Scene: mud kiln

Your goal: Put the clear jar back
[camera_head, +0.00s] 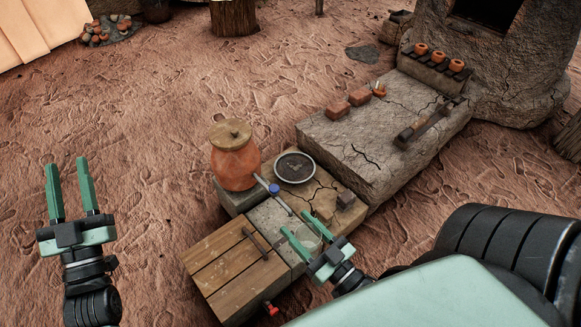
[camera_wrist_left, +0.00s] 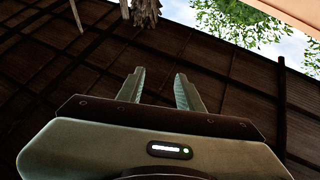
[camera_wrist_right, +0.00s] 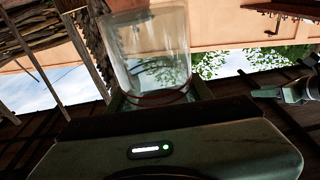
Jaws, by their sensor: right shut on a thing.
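The clear jar (camera_head: 308,237) is a see-through glass vessel above the low stone block in the head view. My right gripper (camera_head: 299,223) is shut on it, with a finger on either side. In the right wrist view the jar (camera_wrist_right: 150,45) fills the space between the fingers; its reddish ring shows near the palm. From the head view I cannot tell whether the jar touches the block. My left gripper (camera_head: 67,164) is open and empty over bare ground at the left; its spread fingers also show in the left wrist view (camera_wrist_left: 160,78).
The low block (camera_head: 265,218) bears a dark round dish (camera_head: 295,167) and a blue-knobbed tool (camera_head: 273,188). A lidded clay pot (camera_head: 236,160) stands at its left. A plank-topped bench (camera_head: 230,270) is in front. A longer stone slab (camera_head: 375,150) with bricks lies behind right.

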